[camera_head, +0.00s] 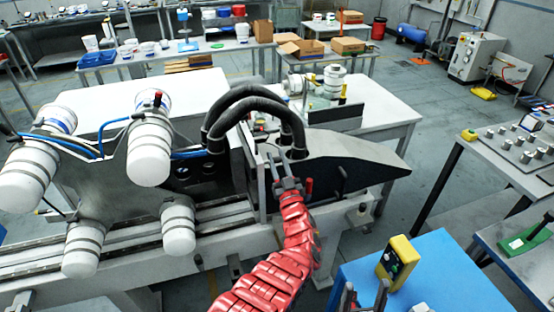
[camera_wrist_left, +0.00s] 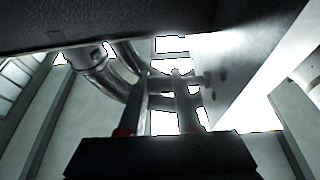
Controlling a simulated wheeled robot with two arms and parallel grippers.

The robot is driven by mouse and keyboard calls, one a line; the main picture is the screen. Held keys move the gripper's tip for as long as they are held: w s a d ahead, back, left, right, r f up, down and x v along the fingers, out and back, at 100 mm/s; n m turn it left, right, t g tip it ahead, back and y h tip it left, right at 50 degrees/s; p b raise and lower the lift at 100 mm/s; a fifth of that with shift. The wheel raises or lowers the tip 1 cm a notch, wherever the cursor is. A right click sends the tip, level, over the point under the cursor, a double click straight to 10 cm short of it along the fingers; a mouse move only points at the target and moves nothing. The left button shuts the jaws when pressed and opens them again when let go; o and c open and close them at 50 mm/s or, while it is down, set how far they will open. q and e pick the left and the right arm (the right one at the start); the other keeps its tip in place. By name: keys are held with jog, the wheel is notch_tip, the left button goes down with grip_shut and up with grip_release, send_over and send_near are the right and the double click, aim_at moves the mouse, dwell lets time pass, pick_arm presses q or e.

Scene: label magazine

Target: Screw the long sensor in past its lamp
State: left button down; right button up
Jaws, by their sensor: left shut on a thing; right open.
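My left gripper (camera_head: 288,186), on the red arm, is inside the machine beside its grey sloping side plate (camera_head: 340,150). In the left wrist view its two fingers (camera_wrist_left: 162,90) are shut on a slim rod (camera_wrist_left: 203,79), apparently the long sensor. The rod lies across the fingertips and points toward a pale plate (camera_wrist_left: 232,60) with small dark holes. I cannot tell whether its end is in a hole. No lamp can be made out for certain.
Thick black hoses (camera_head: 255,100) arch just beyond my left gripper. White cylinders (camera_head: 150,148) on a grey bracket stand at left. A yellow box (camera_head: 398,262) stands on the blue table (camera_head: 450,280) near my right gripper. A table with metal knobs (camera_head: 515,143) is at right.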

pick_arm(q)
jog(key=r+g+p, duration=0.1)
jog(key=p, duration=0.2)
jog(key=shift+f+g+h+p, duration=0.35)
jog(key=shift+g+p, duration=0.25)
jog(key=shift+p, duration=0.3)
jog(key=shift+f, duration=0.1)
jog(key=c, duration=0.6)
grip_release()
jog(key=shift+f, duration=0.1)
